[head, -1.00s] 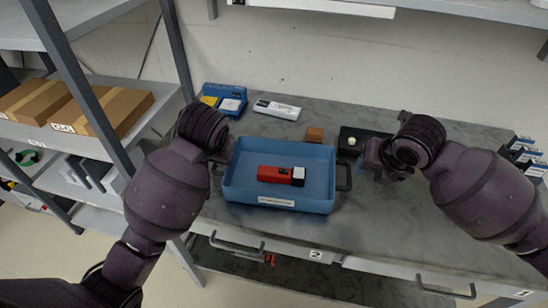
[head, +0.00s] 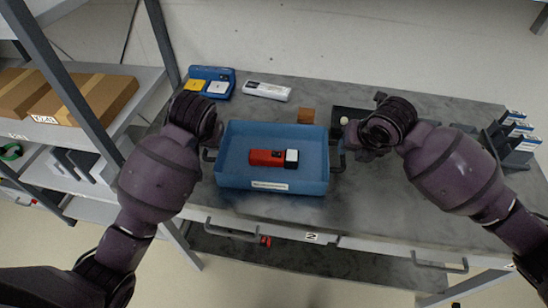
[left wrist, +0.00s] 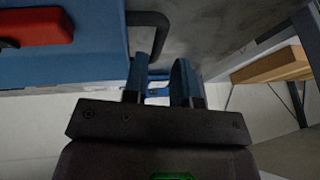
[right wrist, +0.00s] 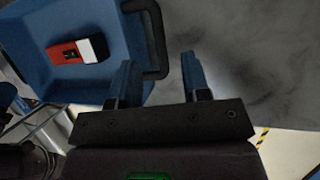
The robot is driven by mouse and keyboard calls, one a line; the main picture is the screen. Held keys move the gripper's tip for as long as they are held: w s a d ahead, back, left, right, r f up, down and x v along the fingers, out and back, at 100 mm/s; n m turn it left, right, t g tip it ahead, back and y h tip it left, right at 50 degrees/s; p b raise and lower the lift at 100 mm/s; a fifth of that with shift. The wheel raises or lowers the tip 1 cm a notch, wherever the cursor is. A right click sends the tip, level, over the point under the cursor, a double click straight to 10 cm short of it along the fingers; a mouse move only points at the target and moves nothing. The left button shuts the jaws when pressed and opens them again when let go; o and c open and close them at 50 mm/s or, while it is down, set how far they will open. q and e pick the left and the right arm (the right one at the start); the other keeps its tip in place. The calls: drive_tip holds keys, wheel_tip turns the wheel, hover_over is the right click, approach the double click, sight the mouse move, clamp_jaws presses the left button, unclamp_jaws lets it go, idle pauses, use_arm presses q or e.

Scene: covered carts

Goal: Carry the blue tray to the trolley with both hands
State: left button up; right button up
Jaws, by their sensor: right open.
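The blue tray (head: 272,184) sits on the grey table with a dark handle at each side. A red block with a white end (head: 272,157) lies in it. My left gripper (left wrist: 160,80) is open at the tray's left handle (left wrist: 162,22); in the left wrist view the handle's lower end shows between the spread fingers. My right gripper (right wrist: 156,75) is open at the right handle (right wrist: 155,40), which reaches between its fingers, nearer the left finger. Neither gripper is closed on a handle. The trolley cannot be told apart in these views.
A shelf rack with cardboard boxes (head: 95,100) stands at the left. Behind the tray are a blue case (head: 210,75), a white device (head: 267,91) and a brown block (head: 306,116). Blue-grey holders (head: 512,140) stand at the right. The table (head: 400,205) right of the tray is mostly clear.

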use_arm(q)
drive_tip(key=x, duration=0.6)
drive_tip(key=shift+w+f, duration=0.2)
drive_tip(key=shift+f, duration=0.1)
use_arm(e)
drive_tip(key=x, duration=0.6)
drive_tip(key=shift+w+f, duration=0.2)
drive_tip(key=shift+f, duration=0.05)
use_arm(q)
drive_tip(key=shift+c, duration=0.2)
use_arm(e)
drive_tip(key=shift+c, duration=0.2)
use_arm(q)
clamp_jaws()
use_arm(e)
drive_tip(key=c, duration=0.5)
clamp_jaws()
